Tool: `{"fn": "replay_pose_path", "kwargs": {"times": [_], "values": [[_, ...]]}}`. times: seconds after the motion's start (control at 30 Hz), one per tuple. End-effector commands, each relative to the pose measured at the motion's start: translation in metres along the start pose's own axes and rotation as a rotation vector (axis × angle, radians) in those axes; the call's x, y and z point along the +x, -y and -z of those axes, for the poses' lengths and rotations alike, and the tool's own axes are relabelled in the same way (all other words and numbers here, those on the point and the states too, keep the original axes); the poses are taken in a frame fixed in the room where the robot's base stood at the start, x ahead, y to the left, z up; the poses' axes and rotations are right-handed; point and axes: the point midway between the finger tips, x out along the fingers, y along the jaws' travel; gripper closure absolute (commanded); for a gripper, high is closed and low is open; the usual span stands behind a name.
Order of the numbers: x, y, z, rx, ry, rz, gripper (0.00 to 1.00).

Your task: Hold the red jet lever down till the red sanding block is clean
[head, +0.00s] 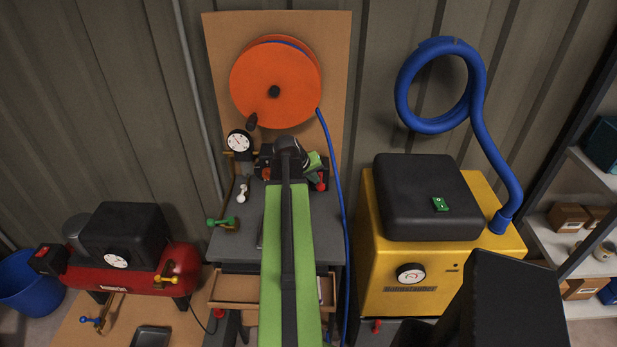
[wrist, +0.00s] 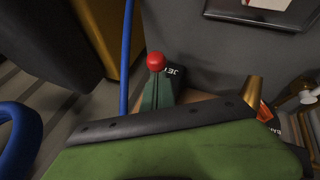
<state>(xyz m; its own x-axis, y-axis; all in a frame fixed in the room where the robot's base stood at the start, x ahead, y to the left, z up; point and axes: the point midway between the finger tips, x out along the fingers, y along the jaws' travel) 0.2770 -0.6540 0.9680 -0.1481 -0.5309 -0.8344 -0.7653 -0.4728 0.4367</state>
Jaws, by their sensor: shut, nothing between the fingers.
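The red jet lever's round knob (head: 321,187) shows at the right edge of the bench, beside my gripper. In the wrist view the red knob (wrist: 156,61) stands by a "JET" label, right above the narrow dark-green tip of my gripper (wrist: 160,92). My gripper (head: 313,164) is shut and empty. I cannot tell if it touches the lever, or whether the lever is up or down. I cannot make out the red sanding block for certain. A small orange-red patch (wrist: 265,113) beside a brass piece is partly hidden, and my arm covers much of the bench.
An orange hose reel (head: 275,85) hangs behind the bench, its blue hose (head: 338,200) running down the right side. A gauge (head: 239,141) and green-handled valve (head: 222,223) are at left. A yellow machine (head: 390,280) stands right, a red compressor (head: 130,277) left.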

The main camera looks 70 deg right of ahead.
Motion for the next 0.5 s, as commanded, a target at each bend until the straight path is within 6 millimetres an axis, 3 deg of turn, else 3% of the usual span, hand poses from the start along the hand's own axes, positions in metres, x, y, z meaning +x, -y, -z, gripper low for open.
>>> {"fn": "replay_pose_path", "kwargs": {"times": [0.23,0.27,0.5], "values": [[0.001,-0.001,-0.001,-0.001,0.000,0.000,1.00],[0.006,-0.004,0.008,-0.001,0.000,0.000,1.00],[0.003,-0.001,-0.003,0.002,0.001,-0.001,1.00]]}}
